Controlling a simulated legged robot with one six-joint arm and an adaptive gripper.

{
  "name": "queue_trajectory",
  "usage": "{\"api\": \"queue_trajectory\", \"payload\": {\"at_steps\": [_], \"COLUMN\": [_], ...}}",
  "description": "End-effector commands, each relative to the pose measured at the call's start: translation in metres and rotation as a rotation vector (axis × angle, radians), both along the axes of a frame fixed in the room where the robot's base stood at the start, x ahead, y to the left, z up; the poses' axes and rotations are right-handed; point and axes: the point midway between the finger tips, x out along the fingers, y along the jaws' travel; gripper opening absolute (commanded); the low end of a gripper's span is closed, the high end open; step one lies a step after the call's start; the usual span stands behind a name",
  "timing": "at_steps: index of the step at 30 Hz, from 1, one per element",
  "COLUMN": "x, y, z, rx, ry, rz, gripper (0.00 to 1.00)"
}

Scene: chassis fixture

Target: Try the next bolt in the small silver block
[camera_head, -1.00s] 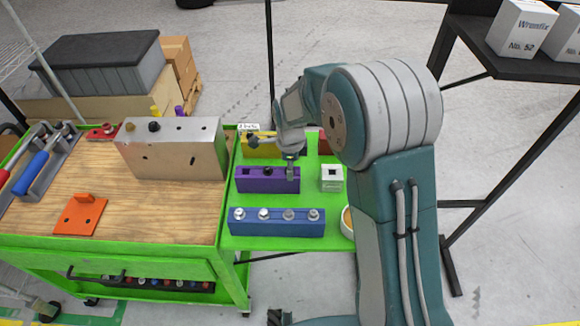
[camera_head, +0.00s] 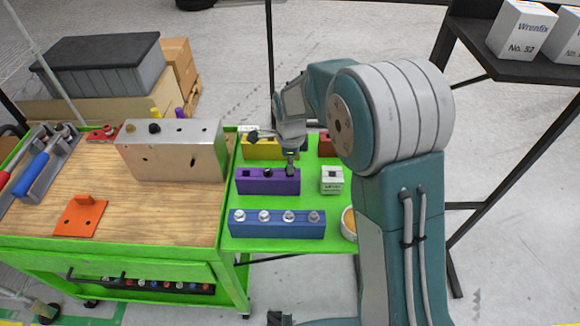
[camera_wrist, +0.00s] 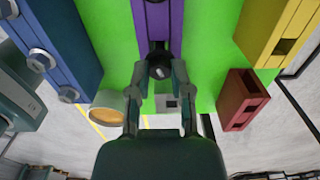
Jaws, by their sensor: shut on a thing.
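The small silver block (camera_head: 332,181) stands on the green shelf, right of the purple block (camera_head: 268,183). A square dark opening shows in its top. It also shows in the wrist view (camera_wrist: 166,103), partly hidden between my fingers. My gripper (camera_wrist: 160,72) is shut on a dark round-headed bolt (camera_wrist: 160,71), at the purple block's end. In the head view my gripper (camera_head: 291,157) is over the right end of the purple block. Whether the bolt's lower end is clear of the block I cannot tell. Another dark bolt (camera_head: 267,172) stands in the purple block's middle.
A blue block (camera_head: 277,225) with several silver bolts is in front. A yellow block (camera_head: 262,148) and a red block (camera_wrist: 242,100) are at the back. A round container (camera_head: 348,222) is beside the blue block. A large silver block (camera_head: 172,155) stands on the wooden top.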

Motion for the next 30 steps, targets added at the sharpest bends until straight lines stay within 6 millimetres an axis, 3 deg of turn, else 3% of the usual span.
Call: {"api": "queue_trajectory", "payload": {"at_steps": [24, 30], "x": [0.001, 0.000], "y": [0.000, 0.000], "z": [0.057, 0.063], "rx": [0.001, 0.001], "ry": [-0.003, -0.001], "rz": [0.000, 0.000], "gripper": [0.00, 0.00]}}
